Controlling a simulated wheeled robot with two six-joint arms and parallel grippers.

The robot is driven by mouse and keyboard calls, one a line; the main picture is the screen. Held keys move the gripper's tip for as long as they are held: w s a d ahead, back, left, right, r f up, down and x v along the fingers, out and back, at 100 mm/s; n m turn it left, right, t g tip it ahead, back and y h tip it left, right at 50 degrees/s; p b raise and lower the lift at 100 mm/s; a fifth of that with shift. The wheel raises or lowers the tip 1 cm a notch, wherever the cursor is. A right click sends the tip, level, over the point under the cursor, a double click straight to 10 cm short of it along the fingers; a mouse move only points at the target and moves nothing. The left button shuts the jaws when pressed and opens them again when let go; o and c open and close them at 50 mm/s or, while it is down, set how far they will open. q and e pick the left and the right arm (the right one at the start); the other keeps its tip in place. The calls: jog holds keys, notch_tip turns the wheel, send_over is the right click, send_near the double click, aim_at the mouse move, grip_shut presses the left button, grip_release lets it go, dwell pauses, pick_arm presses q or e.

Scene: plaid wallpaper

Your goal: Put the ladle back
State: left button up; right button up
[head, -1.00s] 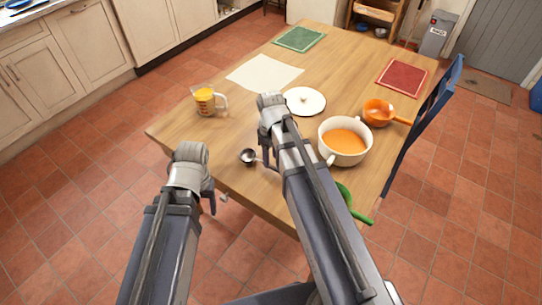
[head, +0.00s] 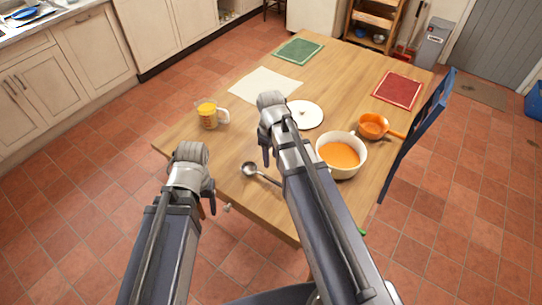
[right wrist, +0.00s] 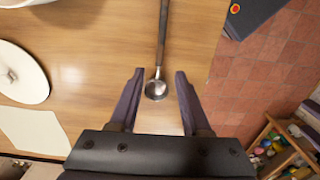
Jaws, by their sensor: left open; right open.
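The metal ladle (head: 249,169) lies on the wooden table near its front edge. Its handle runs right and passes behind my right arm. In the right wrist view the ladle (right wrist: 157,88) shows its round bowl between my open fingertips, with the handle running up the picture. My right gripper (head: 267,155) is open and empty over the table; its height above the ladle is hard to tell. My left gripper (head: 210,205) is open and empty at the table's front left edge. The cream pot (head: 360,165) of orange soup stands right of my right arm.
A white lid (head: 308,113), an orange saucepan (head: 373,126) and a measuring jug (head: 210,115) stand around the table. A white sheet (head: 262,85), a green mat (head: 298,51) and a red mat (head: 398,89) lie flat. A blue chair (head: 425,115) is at the right edge.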

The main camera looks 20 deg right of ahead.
notch_tip(320, 180, up, 5)
jog(key=p, duration=0.3)
jog(key=s+a+m+h, duration=0.1)
jog(key=s+a+m, duration=0.2)
jog(key=s+a, duration=0.9)
jog(key=shift+f+m, duration=0.2)
jog(key=shift+m, duration=0.2)
